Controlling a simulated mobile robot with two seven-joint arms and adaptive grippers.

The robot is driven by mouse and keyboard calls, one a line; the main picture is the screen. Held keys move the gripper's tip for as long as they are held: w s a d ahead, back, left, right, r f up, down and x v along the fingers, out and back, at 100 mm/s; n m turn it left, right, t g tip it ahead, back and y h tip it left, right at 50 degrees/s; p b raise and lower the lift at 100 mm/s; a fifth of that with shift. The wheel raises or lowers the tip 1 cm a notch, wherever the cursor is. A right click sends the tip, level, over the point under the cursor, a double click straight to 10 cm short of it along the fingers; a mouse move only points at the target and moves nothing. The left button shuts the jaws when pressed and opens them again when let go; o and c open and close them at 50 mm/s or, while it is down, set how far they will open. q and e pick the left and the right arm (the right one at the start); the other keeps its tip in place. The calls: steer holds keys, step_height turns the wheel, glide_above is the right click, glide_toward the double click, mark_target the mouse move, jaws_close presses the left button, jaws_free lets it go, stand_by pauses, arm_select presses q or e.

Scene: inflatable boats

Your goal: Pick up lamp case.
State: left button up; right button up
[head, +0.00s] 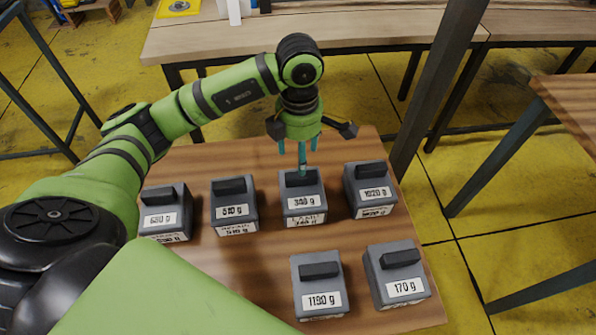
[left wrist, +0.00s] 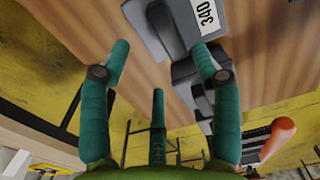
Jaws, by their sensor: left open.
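Several grey cases with dark top handles and white weight labels stand on a wooden table. Nothing is held. In the left wrist view, the open fingers (left wrist: 160,58) spread near the case labelled 340 (left wrist: 204,18); contact cannot be told. My right gripper is not in view.
Neighbouring cases are marked 510 g (head: 234,206) at left and 1020 g (head: 370,190) at right. The 1190 g (head: 318,285) and 170 g (head: 397,277) cases stand in front. A dark post (head: 437,85) rises behind the table's right corner. Bare wood (head: 225,265) shows front left.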

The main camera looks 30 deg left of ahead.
mark_target(302, 193)
arm_select(q)
steer(key=f, duration=0.1)
steer(key=f+p, duration=0.1)
steer(key=s+f, duration=0.1)
steer(key=shift+d+f, duration=0.25)
steer(key=shift+d, duration=0.05)
step_height(302, 193, down, 2)
steer(key=shift+w+f+p, duration=0.15)
steer(key=shift+f+p, duration=0.1)
steer(key=shift+p, duration=0.1)
steer(key=shift+a+f, duration=0.1)
steer(key=shift+f, duration=0.15)
jaws_close()
steer(key=shift+w, duration=0.1)
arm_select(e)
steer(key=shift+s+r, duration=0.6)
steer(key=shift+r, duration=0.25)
